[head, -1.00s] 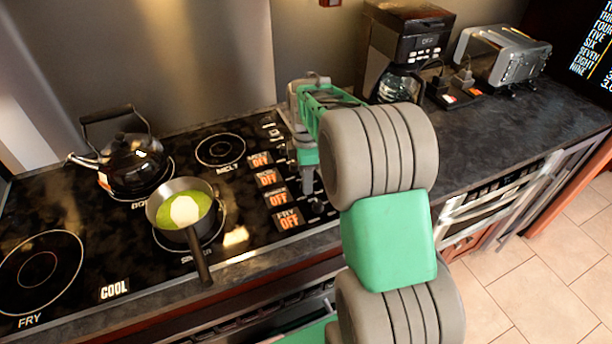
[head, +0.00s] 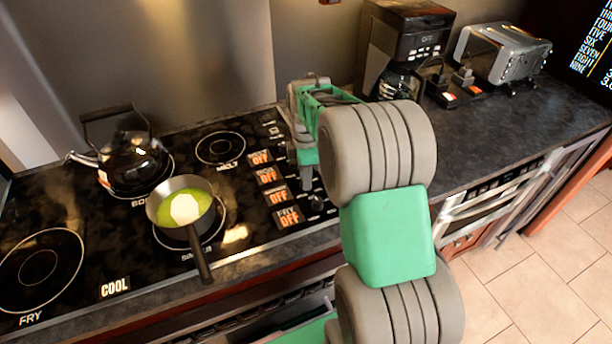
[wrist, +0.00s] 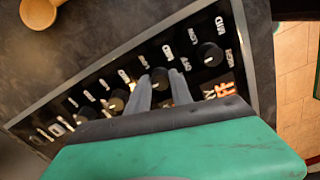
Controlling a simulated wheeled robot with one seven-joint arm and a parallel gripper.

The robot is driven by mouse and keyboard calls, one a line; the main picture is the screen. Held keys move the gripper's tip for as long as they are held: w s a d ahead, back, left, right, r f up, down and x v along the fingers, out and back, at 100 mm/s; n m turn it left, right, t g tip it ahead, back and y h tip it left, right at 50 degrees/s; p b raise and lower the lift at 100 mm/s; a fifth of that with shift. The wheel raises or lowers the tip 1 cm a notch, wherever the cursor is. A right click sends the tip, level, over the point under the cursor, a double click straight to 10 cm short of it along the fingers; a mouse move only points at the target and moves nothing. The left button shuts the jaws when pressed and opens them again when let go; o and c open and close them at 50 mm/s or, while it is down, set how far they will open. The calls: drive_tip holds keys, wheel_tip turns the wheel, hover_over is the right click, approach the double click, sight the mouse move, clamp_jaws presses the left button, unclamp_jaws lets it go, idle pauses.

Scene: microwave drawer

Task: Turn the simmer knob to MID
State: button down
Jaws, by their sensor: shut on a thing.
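The row of black knobs runs along the right side of the stove. In the wrist view the simmer knob (wrist: 160,78) is second from the fry end, between my two grey fingers. My gripper (wrist: 163,86) is shut on it. In the head view my gripper (head: 306,182) reaches down at the knob row, and my arm hides most of the knobs. The simmer display (head: 277,196) reads OFF in orange. The fry knob (wrist: 208,53) stands beside my fingers, with MID and HIGH marks around it. The simmer knob's pointer direction is unclear.
A pot (head: 183,205) with green contents sits on the simmer burner, its handle toward the front edge. A black kettle (head: 135,160) stands on the boil burner. A coffee maker (head: 405,45) and a toaster (head: 503,55) stand on the right counter. A COOL sign (head: 115,288) is at front left.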

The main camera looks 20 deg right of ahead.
drive_tip(key=shift+m, duration=0.3)
drive_tip(key=m+b, duration=0.1)
drive_tip(key=m, duration=0.8)
drive_tip(key=shift+m, duration=0.3)
drive_tip(key=m, duration=0.3)
drive_tip(key=shift+m+b, duration=0.3)
drive_tip(key=m, duration=0.7)
drive_tip(key=shift+a, duration=0.1)
drive_tip(key=m, duration=0.7)
drive_tip(key=shift+b, duration=0.35)
drive_tip(key=c, duration=1.1)
unclamp_jaws()
drive_tip(key=shift+c, duration=0.2)
